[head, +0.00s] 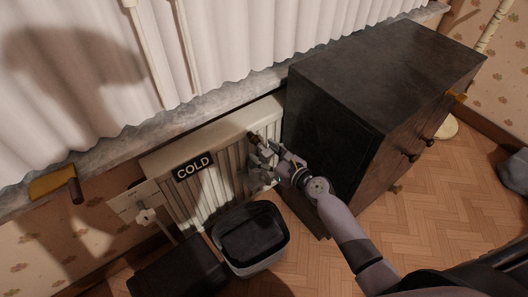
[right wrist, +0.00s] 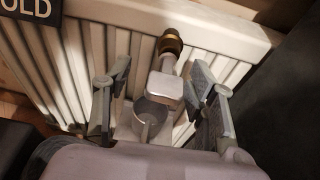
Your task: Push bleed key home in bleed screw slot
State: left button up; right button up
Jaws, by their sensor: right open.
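The white radiator (head: 215,195) stands below the window sill. A brass fitting (right wrist: 171,42), which looks like the bleed screw, is at its top near the right end; it also shows small in the head view (head: 253,136). A pale metal key-like piece with a square block (right wrist: 165,90) lies in line with the brass fitting; I cannot tell how deep it sits, and the slot is hidden. My right gripper (right wrist: 161,76) is open, one finger on each side of this piece, with gaps visible. It also shows in the head view (head: 268,162). My left gripper is out of view.
A grey cup-like cylinder (right wrist: 150,120) sits just below the block. A COLD sign (head: 193,168) hangs on the radiator. A dark cabinet (head: 340,120) stands close on the right. A bin (head: 270,260) and a dark box (head: 175,275) are on the floor in front.

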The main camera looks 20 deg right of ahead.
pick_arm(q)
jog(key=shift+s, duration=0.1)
pick_arm(e)
jog(key=v, duration=1.1)
jog(key=shift+s, duration=0.15)
jog(key=shift+f, duration=0.1)
